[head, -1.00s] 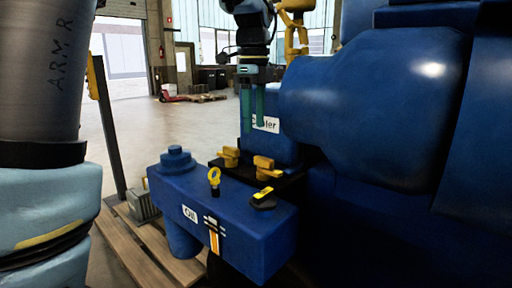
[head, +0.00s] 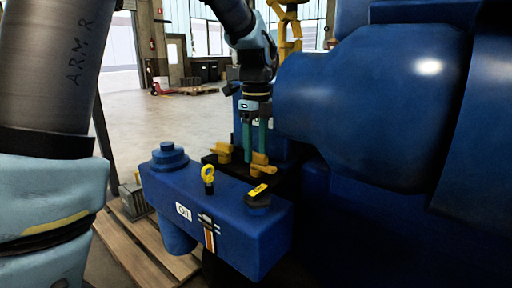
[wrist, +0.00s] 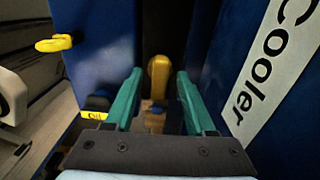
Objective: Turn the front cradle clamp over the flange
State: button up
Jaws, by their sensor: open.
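Two yellow clamps stand on a dark cradle (head: 285,184) behind the blue oil tank: a left one (head: 223,152) and a right, nearer one (head: 262,168). My gripper (head: 255,156) points down with its green fingers apart, at the right clamp. In the wrist view a yellow clamp (wrist: 158,78) shows between the two open fingers (wrist: 159,82), with no clear contact. The fingertips partly cover the clamp in the head view. I cannot make out the flange.
A large blue engine body (head: 370,110) fills the right. The cooler label (wrist: 270,70) is close beside the right finger. Open floor lies to the left.

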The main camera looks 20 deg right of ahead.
grip_shut()
dwell(0.5)
